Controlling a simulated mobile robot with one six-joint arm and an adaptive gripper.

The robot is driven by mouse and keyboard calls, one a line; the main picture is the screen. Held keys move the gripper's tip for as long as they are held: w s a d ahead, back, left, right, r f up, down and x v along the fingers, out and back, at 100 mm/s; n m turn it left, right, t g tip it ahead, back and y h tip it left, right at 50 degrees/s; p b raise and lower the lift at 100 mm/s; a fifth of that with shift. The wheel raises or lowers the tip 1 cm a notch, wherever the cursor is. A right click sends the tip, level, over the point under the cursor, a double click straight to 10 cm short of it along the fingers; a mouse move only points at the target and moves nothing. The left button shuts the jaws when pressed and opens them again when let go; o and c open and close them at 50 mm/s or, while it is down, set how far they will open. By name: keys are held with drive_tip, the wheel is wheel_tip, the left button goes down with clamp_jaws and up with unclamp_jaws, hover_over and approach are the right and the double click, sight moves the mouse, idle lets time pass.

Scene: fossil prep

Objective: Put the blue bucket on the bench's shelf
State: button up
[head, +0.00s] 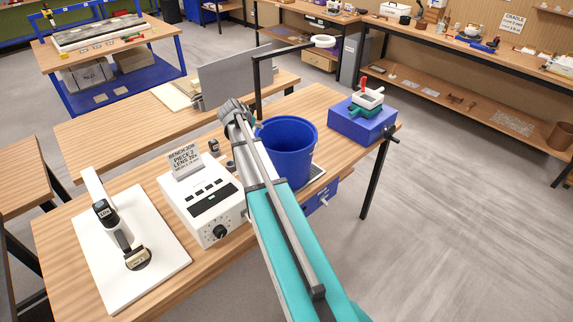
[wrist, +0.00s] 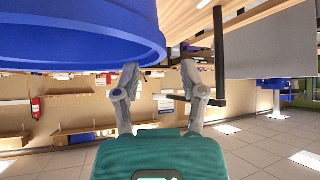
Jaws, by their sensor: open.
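The blue bucket (head: 287,158) stands upright on the near wooden bench, partly hidden by my arm in the head view. In the wrist view, which looks upside down, the bucket (wrist: 75,28) fills the upper left, close to my fingers. My gripper (wrist: 159,72) is open, with nothing between its fingers; the bucket's rim is just beyond and left of them.
A white control box (head: 206,196) stands left of the bucket, and a blue box (head: 362,120) with a small vise-like block stands to its right. A grey panel (head: 236,76) and a dark post stand behind it. The floor (head: 450,230) on the right is clear.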

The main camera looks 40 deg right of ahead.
drive_tip(key=shift+f, duration=0.1)
idle(0.3)
drive_tip(key=shift+b+x, duration=1.7)
drive_tip(key=shift+x, duration=0.85)
drive_tip(key=shift+w+d, duration=0.1)
drive_tip(key=shift+w, duration=0.05)
clamp_jaws()
drive_tip(key=shift+r, duration=0.2)
